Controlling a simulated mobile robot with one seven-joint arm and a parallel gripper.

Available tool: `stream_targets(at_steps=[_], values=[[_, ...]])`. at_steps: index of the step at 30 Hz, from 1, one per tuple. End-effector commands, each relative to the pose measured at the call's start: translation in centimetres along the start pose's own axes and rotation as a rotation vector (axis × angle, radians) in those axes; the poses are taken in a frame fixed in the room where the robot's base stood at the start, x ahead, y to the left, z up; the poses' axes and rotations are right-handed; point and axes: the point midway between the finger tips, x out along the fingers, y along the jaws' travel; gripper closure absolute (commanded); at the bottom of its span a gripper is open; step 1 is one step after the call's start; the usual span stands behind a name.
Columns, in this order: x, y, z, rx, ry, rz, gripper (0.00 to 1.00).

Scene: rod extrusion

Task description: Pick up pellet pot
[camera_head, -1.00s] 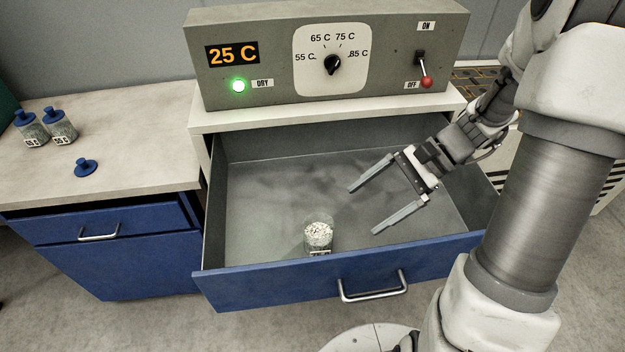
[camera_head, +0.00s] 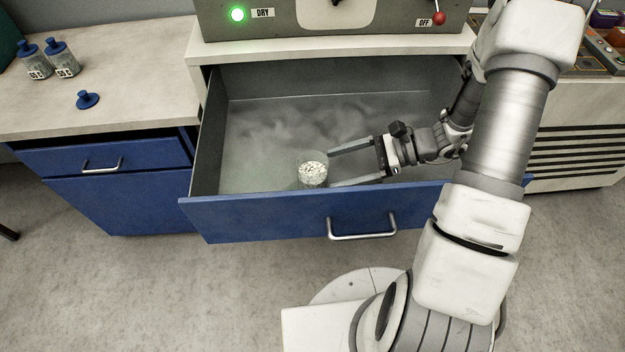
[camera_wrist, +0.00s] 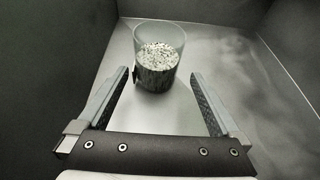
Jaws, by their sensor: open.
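The pellet pot (camera_head: 313,172) is a clear open pot filled with pale pellets. It stands upright on the floor of the open drawer (camera_head: 262,125), near the drawer's front wall. My gripper (camera_head: 330,168) is low inside the drawer, to the right of the pot, with its fingers pointing left at it. In the wrist view the pot (camera_wrist: 157,62) stands just ahead of the fingertips, roughly centred between them. My gripper (camera_wrist: 160,78) is open and empty there. A small label shows at the pot's left side in the wrist view.
The drawer's blue front (camera_head: 270,212) with its metal handle (camera_head: 362,228) rises close beside my gripper. Two lidded jars (camera_head: 50,60) and a loose blue lid (camera_head: 87,99) are on the left counter. The back of the drawer is empty.

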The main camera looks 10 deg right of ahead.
Motion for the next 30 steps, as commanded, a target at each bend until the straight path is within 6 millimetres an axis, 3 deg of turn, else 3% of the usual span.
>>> stream_targets(at_steps=[4, 13, 21, 30], values=[[3.0, 0.1, -0.1, 0.000, -0.001, 0.004, 0.00], [5.4, 0.1, -0.1, 0.000, -0.001, 0.002, 0.00], [9.2, 0.5, -0.2, -0.002, 0.000, 0.003, 0.00], [9.9, 0.4, -0.1, 0.000, 0.000, 0.000, 0.00]])
